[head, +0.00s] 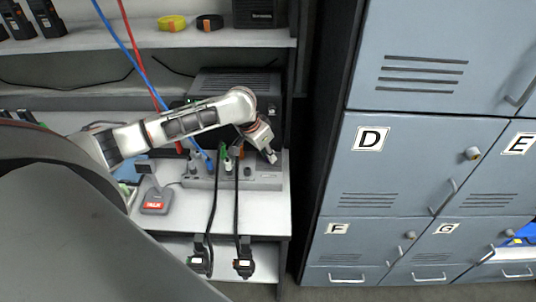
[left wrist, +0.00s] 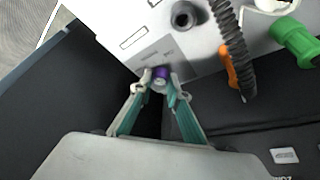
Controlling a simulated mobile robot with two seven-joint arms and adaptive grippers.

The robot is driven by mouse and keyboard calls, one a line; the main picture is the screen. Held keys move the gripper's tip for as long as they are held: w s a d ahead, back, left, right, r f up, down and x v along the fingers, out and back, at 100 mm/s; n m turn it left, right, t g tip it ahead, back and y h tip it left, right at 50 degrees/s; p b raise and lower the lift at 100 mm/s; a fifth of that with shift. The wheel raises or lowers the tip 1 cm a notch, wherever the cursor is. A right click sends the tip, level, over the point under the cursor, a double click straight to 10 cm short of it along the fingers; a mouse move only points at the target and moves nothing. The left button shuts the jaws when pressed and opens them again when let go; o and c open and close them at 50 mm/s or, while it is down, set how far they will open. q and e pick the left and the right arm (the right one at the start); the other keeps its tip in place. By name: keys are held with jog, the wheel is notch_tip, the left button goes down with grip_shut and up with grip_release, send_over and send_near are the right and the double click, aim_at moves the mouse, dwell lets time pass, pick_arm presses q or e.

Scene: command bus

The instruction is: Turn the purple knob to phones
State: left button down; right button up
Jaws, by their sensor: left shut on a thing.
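The purple knob (left wrist: 160,73) sits on a light grey panel, between the fingertips of my left gripper (left wrist: 160,84) in the left wrist view. The gripper is shut on it. Printed marks beside the knob are too small to read. In the head view my left gripper (head: 271,156) reaches down over the right end of the grey panel box (head: 262,180) on the desk, and the knob is hidden there. My right gripper is not in view.
A black socket (left wrist: 185,15), a black coiled cable (left wrist: 230,45), an orange plug (left wrist: 231,66) and a green plug (left wrist: 295,40) are near the knob. A talk-labelled base (head: 157,201) stands left of the box. Blue lockers (head: 400,190) stand at the right.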

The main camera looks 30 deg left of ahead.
pick_arm(q)
jog(key=shift+a+m+g+h, duration=0.1)
jog(key=shift+m+g+h, duration=0.45)
jog(key=shift+m, duration=1.35)
jog(key=c, duration=2)
grip_release()
jog(key=shift+o, duration=0.2)
jog(key=shift+r+t+h, duration=0.15)
jog(key=shift+t+h, duration=0.1)
jog(key=v, duration=1.1)
jog(key=shift+r, duration=0.35)
